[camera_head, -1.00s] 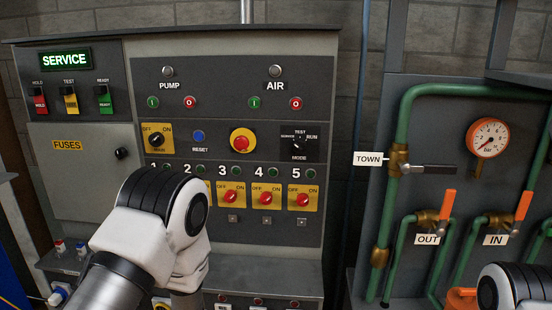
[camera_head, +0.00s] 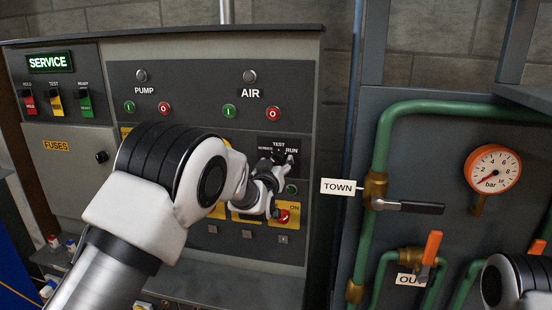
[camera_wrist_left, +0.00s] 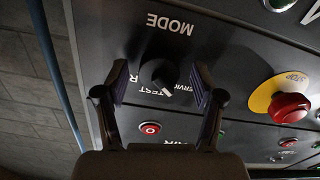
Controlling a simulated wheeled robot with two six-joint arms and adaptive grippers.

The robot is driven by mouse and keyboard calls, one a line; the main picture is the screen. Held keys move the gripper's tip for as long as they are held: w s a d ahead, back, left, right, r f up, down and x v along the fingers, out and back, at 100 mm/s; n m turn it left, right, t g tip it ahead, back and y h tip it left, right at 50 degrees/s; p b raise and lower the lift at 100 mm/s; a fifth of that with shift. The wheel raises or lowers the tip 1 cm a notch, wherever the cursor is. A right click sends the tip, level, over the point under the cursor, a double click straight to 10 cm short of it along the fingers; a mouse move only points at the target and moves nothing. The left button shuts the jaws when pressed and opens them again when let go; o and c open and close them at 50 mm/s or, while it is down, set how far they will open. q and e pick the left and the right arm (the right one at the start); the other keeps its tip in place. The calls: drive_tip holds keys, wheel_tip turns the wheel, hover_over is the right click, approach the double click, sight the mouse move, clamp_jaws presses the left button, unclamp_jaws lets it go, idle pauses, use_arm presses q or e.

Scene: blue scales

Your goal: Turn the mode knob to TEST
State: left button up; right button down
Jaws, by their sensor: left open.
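The mode knob (camera_wrist_left: 156,73) is a round black knob on the dark panel, with a white pointer line. In the wrist view, where the lettering is upside down, the pointer slants down and right, toward the SERVICE lettering. My left gripper (camera_wrist_left: 160,84) is open, with one finger on each side of the knob and gaps visible between. In the head view my left gripper (camera_head: 279,159) is in front of the mode panel (camera_head: 268,142) and hides the knob. The TEST and RUN labels show above it. Of my right arm (camera_head: 515,285) only a link shows.
The lit display (camera_head: 50,63) reads SERVICE. A yellow-backed red button (camera_wrist_left: 289,107) is beside the knob in the wrist view. A red push button (camera_head: 274,113) sits above the mode panel. The green pipes (camera_head: 384,140) and town valve handle (camera_head: 408,207) stand to the right.

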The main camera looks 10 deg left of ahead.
use_arm(q)
drive_tip(key=shift+w+d+f, duration=0.1)
drive_tip(key=shift+w+d, duration=0.15)
drive_tip(key=shift+d, duration=0.05)
drive_tip(key=shift+s+a, duration=0.15)
drive_tip(key=shift+c, duration=0.6)
drive_tip(key=shift+s+a+r, duration=0.15)
drive_tip(key=shift+r, duration=0.05)
drive_tip(key=c, duration=0.6)
drive_tip(key=shift+s, duration=0.1)
drive_tip(key=c, duration=0.4)
